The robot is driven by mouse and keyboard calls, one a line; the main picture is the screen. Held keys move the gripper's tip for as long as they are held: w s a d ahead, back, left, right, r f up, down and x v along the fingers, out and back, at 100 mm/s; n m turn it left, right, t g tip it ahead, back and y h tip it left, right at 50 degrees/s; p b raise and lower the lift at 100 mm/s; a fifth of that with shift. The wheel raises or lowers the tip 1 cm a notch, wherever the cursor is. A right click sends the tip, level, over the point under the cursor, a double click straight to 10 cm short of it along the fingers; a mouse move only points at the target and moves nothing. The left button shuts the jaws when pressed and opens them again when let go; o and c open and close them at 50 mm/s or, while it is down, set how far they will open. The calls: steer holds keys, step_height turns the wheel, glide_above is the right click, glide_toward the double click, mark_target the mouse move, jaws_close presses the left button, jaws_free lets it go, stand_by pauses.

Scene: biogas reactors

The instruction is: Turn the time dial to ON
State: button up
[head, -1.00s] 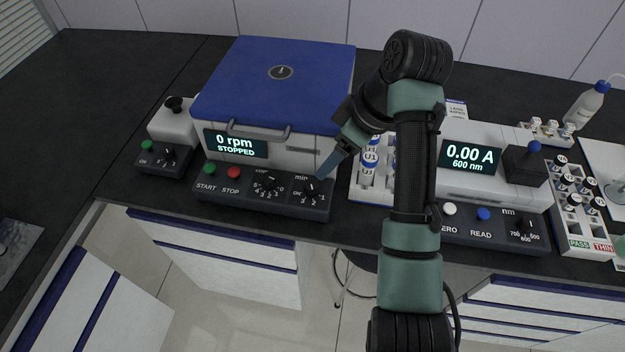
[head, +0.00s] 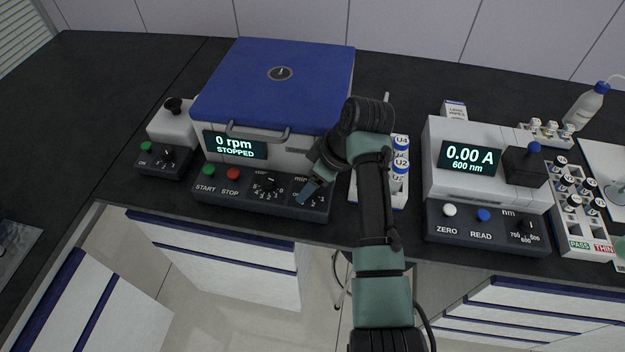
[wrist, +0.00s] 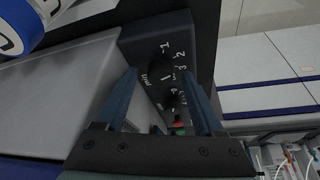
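The time dial, marked min, is a black knob on the dark front panel (head: 215,187) of the blue-lidded centrifuge (head: 275,85). The centrifuge display (head: 235,145) reads 0 rpm STOPPED.
The speed dial (head: 268,183) is just left of the time dial, then the red STOP (head: 233,174) and green START (head: 209,171) buttons. A tube rack (head: 398,190) stands close on the right. The photometer (head: 480,170) is farther right.

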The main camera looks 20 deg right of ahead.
jaws_close()
steer(key=shift+r+m+p, duration=0.1)
steer(key=shift+m+p, duration=0.3)
steer(key=shift+p, duration=0.2)
steer(key=shift+a+r+m+p, duration=0.1)
steer(key=shift+m+p, duration=0.2)
steer(key=shift+s+m+t+h+p, duration=0.1)
steer(key=shift+m+t+h+p, duration=0.35)
steer(key=shift+m+p, duration=0.75)
steer(key=m+h+p, duration=0.2)
steer(key=m+p, duration=0.2)
steer(key=m, duration=0.1)
steer(key=shift+a, duration=0.15)
steer(key=m+h, duration=0.1)
steer(key=m, duration=0.1)
steer(key=m+h+p, duration=0.1)
steer(key=m, duration=0.1)
steer(key=shift+m+g, duration=0.25)
steer(key=shift+m, duration=0.15)
steer(key=m+g+h, duration=0.1)
steer(key=m, duration=0.3)
steer(key=shift+w, duration=0.2)
steer(key=shift+m+h, duration=0.25)
steer(key=shift+m, duration=0.05)
